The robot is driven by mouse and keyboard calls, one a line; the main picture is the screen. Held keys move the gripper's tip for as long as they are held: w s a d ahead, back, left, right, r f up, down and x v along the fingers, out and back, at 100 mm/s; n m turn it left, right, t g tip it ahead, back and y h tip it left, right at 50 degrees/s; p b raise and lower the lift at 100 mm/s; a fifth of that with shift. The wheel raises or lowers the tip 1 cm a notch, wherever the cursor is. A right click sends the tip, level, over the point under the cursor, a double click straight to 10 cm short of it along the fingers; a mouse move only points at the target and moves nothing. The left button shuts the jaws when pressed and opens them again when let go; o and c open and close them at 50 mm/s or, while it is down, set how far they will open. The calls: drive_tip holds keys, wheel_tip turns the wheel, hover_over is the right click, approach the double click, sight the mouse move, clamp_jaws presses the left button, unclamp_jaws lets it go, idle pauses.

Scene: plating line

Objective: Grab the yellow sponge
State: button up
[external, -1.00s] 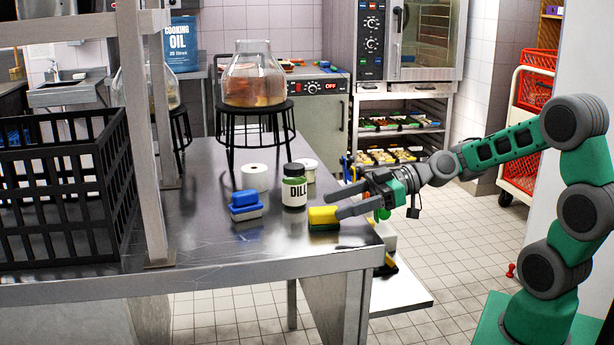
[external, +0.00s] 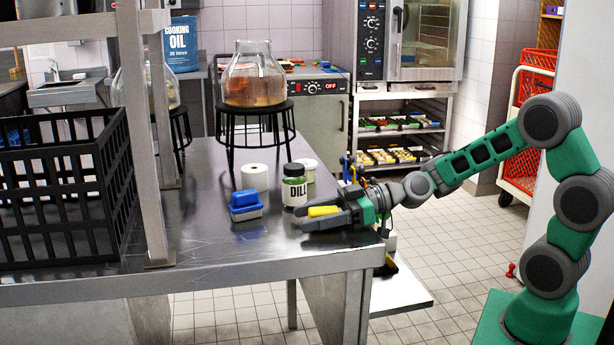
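The yellow sponge (external: 322,211) lies on the steel table near its right front corner. Only part of its yellow top shows, because a finger of my gripper hides its lower part. My gripper (external: 316,217) is low over the table, its fingers pointing left, one on the near side of the sponge and one on the far side. The fingers are apart with the sponge between them. Whether both fingers touch it cannot be made out.
A black stool (external: 256,130) holds a glass jar (external: 253,77). The steel table (external: 215,255) is clear in front.

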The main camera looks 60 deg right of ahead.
clamp_jaws()
idle(0.3)
